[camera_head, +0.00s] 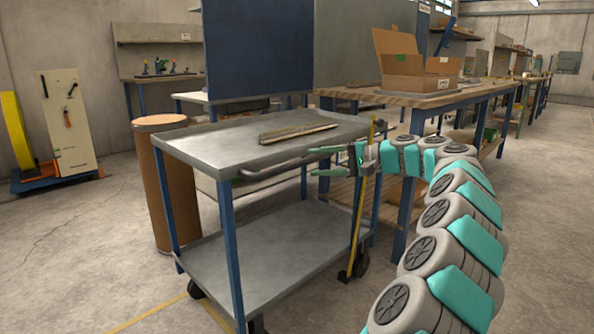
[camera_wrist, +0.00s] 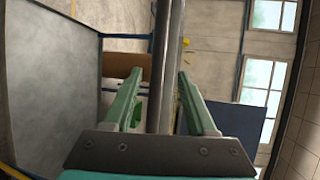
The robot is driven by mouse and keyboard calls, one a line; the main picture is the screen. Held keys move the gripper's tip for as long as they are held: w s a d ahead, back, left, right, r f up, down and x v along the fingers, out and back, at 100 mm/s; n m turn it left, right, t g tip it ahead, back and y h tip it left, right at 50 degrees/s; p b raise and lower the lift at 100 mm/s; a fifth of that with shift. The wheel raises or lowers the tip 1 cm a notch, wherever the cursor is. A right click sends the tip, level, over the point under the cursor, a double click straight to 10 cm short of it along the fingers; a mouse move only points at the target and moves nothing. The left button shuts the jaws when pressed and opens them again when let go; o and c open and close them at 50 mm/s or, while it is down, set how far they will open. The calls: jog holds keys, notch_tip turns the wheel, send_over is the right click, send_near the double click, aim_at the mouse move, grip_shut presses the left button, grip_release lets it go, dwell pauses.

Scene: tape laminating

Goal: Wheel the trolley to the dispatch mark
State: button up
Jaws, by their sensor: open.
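The trolley (camera_head: 225,150) has a grey top tray, a lower shelf (camera_head: 260,255), blue legs and dark castors. Its grey handle bar (camera_head: 285,166) runs along the near side of the top tray. My gripper (camera_head: 335,161) is at the right part of this bar, with its green fingers open. In the wrist view, the handle bar (camera_wrist: 160,60) passes between the spread fingers of my gripper (camera_wrist: 159,74), with gaps at both sides. The trolley's tray surface (camera_wrist: 55,95) fills the left there. Yellow floor lines (camera_head: 150,314) show at the bottom; I cannot tell whether they belong to the dispatch mark.
A flat strip-like piece (camera_head: 297,133) lies on the top tray. A brown drum (camera_head: 182,200) stands close behind the trolley's left end. A wooden workbench (camera_head: 440,98) with an open carton (camera_head: 410,68) stands behind right. Open floor (camera_head: 70,245) lies to the left.

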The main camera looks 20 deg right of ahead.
aim_at(304, 164)
jog(key=shift+t, duration=0.3)
jog(key=x, duration=0.4)
jog(key=w+d+x, duration=0.1)
jog(key=x, duration=0.1)
jog(key=shift+w+a+f+b, duration=0.2)
jog(key=shift+f+b, duration=0.1)
jog(key=shift+f, duration=0.15)
jog(key=shift+d, duration=0.1)
grip_shut()
dwell(0.9)
